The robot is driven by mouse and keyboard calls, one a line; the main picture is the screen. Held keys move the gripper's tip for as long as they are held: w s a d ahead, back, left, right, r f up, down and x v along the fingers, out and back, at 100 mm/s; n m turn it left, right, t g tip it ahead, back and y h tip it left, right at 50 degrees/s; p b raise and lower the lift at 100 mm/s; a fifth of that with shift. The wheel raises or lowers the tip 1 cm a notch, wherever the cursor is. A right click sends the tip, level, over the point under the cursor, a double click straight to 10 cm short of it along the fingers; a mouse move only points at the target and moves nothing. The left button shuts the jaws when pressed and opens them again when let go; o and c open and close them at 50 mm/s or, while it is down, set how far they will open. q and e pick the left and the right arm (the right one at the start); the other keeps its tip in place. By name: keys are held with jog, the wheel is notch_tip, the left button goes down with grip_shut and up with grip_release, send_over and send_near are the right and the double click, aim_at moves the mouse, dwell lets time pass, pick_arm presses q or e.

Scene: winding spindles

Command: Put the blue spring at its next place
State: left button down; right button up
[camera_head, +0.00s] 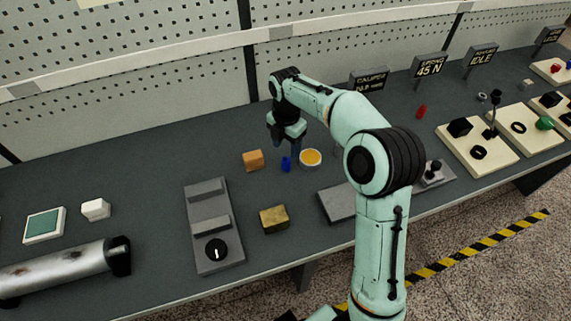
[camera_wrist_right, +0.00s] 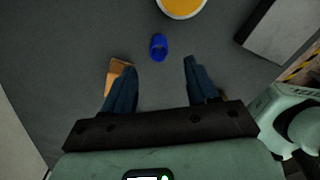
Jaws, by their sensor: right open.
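The blue spring (camera_head: 286,164) is a small blue cylinder standing on the dark grey bench, between an orange block and a yellow-topped round dish. It also shows in the right wrist view (camera_wrist_right: 158,46), ahead of the fingertips and roughly midway between them. My right gripper (camera_head: 284,146) is above and just behind the spring in the head view. In the right wrist view its two dark blue fingers (camera_wrist_right: 160,65) are apart with nothing between them. My left gripper is not in view.
Near the spring are the orange block (camera_head: 253,160), the yellow-topped dish (camera_head: 311,158) and a brass-coloured block (camera_head: 274,219). A grey fixture with a black knob (camera_head: 207,215) is at left. Pale boards with parts (camera_head: 490,160) and signs, one reading 45 N (camera_head: 430,66), are at right.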

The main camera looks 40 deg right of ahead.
aim_at(286, 159)
notch_tip(286, 159, down, 2)
jog(key=shift+w+f, duration=0.15)
jog(key=shift+f, duration=0.1)
notch_tip(286, 159, down, 5)
jog(key=shift+r, duration=0.1)
grip_shut()
